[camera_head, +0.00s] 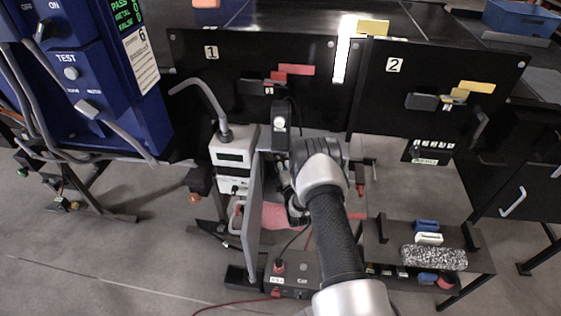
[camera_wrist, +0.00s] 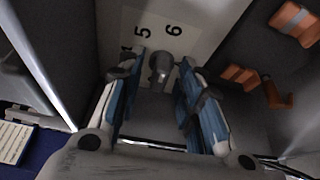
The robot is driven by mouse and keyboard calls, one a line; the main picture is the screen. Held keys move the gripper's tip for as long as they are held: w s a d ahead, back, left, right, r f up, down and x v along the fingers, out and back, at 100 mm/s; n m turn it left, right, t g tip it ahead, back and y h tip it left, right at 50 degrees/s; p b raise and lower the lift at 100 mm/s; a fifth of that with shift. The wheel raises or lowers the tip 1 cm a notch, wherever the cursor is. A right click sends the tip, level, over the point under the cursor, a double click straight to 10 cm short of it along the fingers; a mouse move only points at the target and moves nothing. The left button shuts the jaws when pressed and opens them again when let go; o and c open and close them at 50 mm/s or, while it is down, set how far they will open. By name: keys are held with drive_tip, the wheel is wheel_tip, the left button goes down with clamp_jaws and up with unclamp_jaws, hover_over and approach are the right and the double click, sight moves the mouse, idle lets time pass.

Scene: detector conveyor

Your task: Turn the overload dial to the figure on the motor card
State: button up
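In the wrist view the overload dial (camera_wrist: 160,66) is a small grey knob on a pale plate with the figures 5 and 6 printed beyond it. A partly hidden figure is by the left finger. My gripper (camera_wrist: 157,84) is open, its blue-padded fingers on either side of the dial, with gaps to it. In the head view my gripper (camera_head: 293,207) is mostly hidden behind my wrist, by the open panel door; the dial is hidden there. A white printed card (camera_head: 141,60) is on the blue cabinet; its text is too small to identify it as the motor card.
The grey door (camera_head: 252,215) stands close left of my gripper. A white box (camera_head: 234,158) with a cable is beyond it. Black panels 1 (camera_head: 230,80) and 2 (camera_head: 425,85) stand behind. A low shelf (camera_head: 388,255) with brushes is at right. Orange parts (camera_wrist: 240,76) show right of the dial.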

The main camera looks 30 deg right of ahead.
drive_tip(key=shift+c, duration=0.3)
clamp_jaws()
